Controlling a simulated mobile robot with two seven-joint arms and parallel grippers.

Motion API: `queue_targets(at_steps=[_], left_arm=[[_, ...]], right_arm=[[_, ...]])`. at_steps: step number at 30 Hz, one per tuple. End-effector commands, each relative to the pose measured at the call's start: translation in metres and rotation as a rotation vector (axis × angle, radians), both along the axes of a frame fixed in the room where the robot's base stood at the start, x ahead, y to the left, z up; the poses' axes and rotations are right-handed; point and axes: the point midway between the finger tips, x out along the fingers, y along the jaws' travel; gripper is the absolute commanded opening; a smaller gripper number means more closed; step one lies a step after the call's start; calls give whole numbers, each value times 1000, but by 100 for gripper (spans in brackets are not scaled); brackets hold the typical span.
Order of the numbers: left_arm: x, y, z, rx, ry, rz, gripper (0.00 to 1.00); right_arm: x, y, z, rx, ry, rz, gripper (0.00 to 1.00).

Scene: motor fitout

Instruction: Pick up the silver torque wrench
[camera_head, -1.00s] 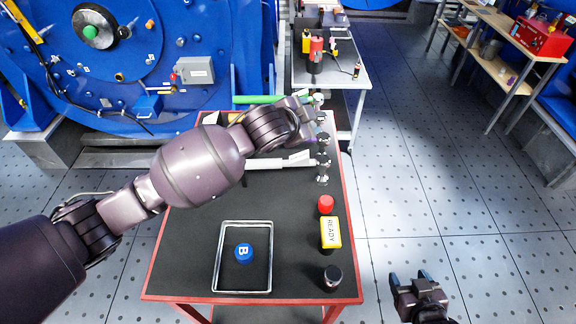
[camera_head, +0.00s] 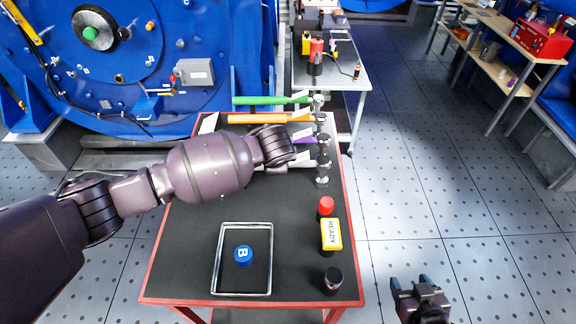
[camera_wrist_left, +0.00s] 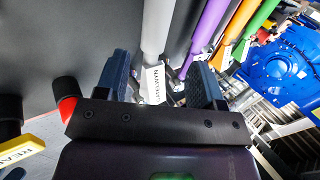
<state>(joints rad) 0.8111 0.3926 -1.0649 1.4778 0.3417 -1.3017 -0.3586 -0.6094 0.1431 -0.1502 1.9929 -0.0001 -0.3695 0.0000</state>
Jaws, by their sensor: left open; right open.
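The silver torque wrench (camera_wrist_left: 158,28) runs between the two fingers of my left gripper (camera_wrist_left: 163,62) in the left wrist view, with a white label (camera_wrist_left: 152,84) near its end. The fingers are open on either side of it; contact cannot be told. In the head view my left forearm and wrist cover most of this wrench; a dark and silver ratchet head (camera_head: 322,176) shows just right of my wrist, at the table's right side. My right gripper (camera_head: 416,284) is open and empty, low beside the table's right edge.
Purple (camera_head: 306,140), orange (camera_head: 260,119) and green (camera_head: 265,100) wrenches lie farther back on the red-edged table (camera_head: 190,235).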

Motion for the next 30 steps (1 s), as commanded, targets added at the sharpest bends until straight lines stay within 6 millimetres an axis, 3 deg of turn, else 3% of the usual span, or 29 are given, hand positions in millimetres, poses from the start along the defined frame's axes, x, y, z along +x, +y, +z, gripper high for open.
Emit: queue_targets(at_steps=[10, 21, 30], left_arm=[[13, 1, -21, -1, -1, -1, 62], [30, 4, -61, -1, 0, -1, 62], [33, 5, -64, -2, -1, -1, 62]], right_arm=[[0, 0, -7, -1, 6, 1, 62], [8, 1, -6, 0, -14, 5, 62], [6, 1, -7, 0, -11, 5, 62]])
